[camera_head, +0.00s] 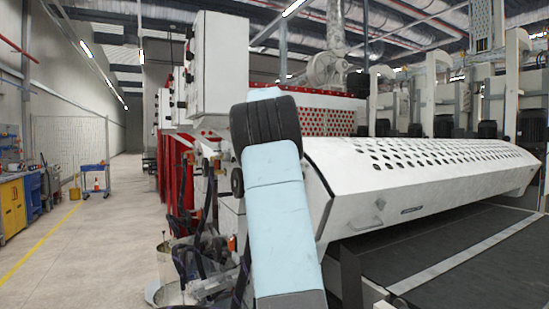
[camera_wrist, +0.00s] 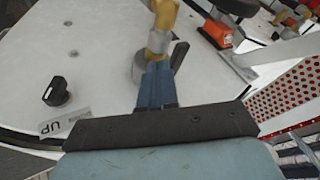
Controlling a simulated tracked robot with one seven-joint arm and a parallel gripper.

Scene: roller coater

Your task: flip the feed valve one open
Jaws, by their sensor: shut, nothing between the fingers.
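In the wrist view my gripper (camera_wrist: 157,68) is shut and empty, its two blue fingers side by side. Its tips are at the lower end of a valve-like fitting (camera_wrist: 160,40) with a grey metal body and a brass-coloured upper part. I cannot tell whether the tips touch it. A dark lever-like piece (camera_wrist: 180,55) stands just right of the fingers. I see no label naming feed valve one, and the fitting's lower part is partly hidden by the fingers. In the head view my arm hides the gripper and the valve.
A black knob (camera_wrist: 57,92) and a label reading "UP" (camera_wrist: 65,122) are on the white panel at left. An orange part (camera_wrist: 217,33) and a red perforated guard (camera_wrist: 290,100) are at right.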

